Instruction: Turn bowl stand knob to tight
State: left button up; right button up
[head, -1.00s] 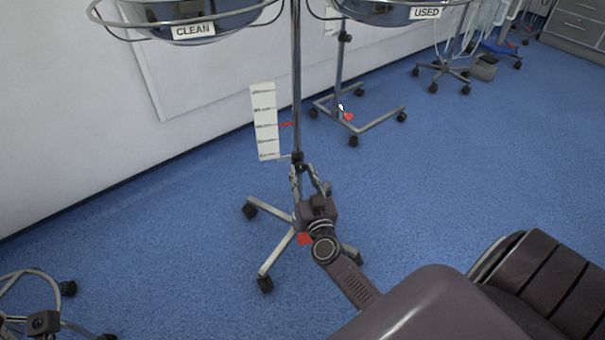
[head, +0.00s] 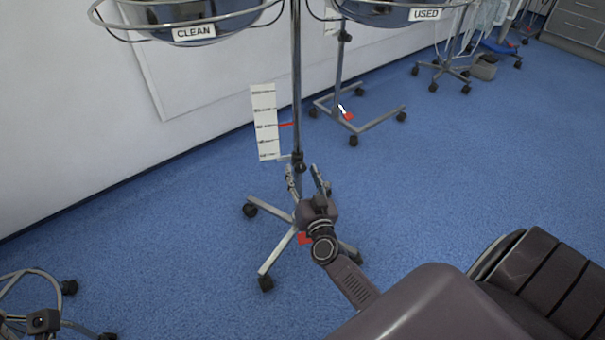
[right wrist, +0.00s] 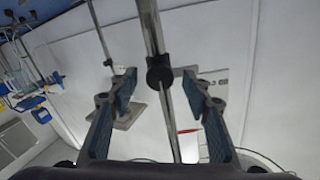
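The bowl stand's upright pole (head: 297,75) stands on a wheeled base (head: 273,262) with a small black knob (head: 298,159) on the pole. In the right wrist view the knob (right wrist: 160,74) is on the pole (right wrist: 149,25), just beyond and between the fingertips. My right gripper (head: 304,172) is open just below the knob, its fingers on either side of the pole. In the right wrist view the right gripper (right wrist: 160,76) shows a gap on both sides of the knob.
A white scale card (head: 264,121) with a red pointer is beside the pole. Bowls labelled CLEAN (head: 194,31) and USED (head: 425,14) hang above. A second wheeled stand (head: 340,80) is behind. Blue floor (head: 450,190) is clear to the right.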

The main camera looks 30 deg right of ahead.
jog(key=shift+s, duration=0.1)
jog(key=v, duration=1.2)
jog(key=shift+a+r, duration=0.1)
